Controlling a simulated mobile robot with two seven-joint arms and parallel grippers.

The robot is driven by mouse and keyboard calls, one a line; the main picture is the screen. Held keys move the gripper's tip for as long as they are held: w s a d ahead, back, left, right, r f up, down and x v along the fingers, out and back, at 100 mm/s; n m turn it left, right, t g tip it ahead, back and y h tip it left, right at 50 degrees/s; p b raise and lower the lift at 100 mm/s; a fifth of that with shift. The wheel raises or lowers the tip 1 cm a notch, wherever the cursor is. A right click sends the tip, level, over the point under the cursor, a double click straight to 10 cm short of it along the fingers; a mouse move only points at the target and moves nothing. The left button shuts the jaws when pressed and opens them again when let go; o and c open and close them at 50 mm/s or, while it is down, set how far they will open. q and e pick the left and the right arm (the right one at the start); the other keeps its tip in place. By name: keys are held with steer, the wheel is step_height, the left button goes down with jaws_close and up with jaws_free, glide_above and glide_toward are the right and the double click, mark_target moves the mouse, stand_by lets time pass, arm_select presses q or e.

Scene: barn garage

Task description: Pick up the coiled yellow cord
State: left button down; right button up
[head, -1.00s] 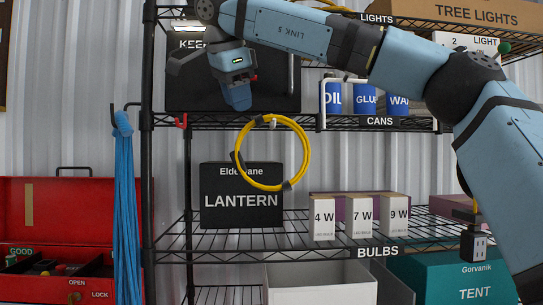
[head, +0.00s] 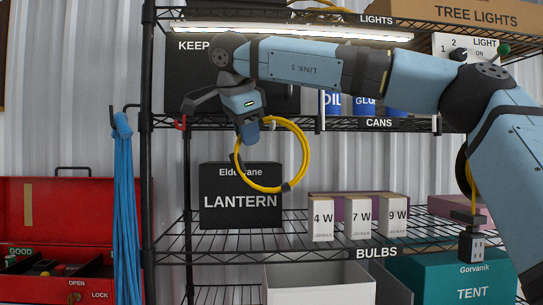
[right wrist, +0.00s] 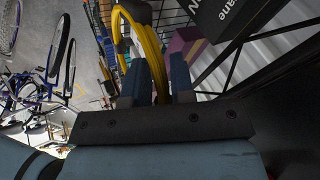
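The coiled yellow cord (head: 299,138) hangs as an upright ring from a hook at the front of the cans shelf (head: 345,126), in front of the black lantern box (head: 212,208). Dark bands wrap it at its left and bottom. My right gripper (head: 250,136) is at the ring's upper left, its fingers pointing down and overlapping it in the picture. In the right wrist view, the cord (right wrist: 152,38) runs down close to the fingers (right wrist: 166,80). A gap shows between the fingers. My left gripper is out of view.
A blue cord (head: 126,215) hangs at the left beside a red toolbox (head: 60,205). Bulb boxes (head: 358,218) stand on the shelf below, right of the lantern box. Blue cans (head: 364,105) stand on the cans shelf. A lit light strip (head: 300,30) is above.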

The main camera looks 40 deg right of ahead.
jaws_close()
steer(key=shift+s+a+r, duration=0.1)
steer(key=shift+r, duration=0.1)
steer(key=s+a+r+b, duration=0.1)
steer(key=s+a+r, duration=0.6)
steer(key=a, duration=0.3)
steer(key=shift+s+a+r+b, duration=0.3)
steer(key=shift+s+a+b, duration=0.1)
steer(key=shift+s, duration=0.25)
steer(key=shift+f, duration=0.1)
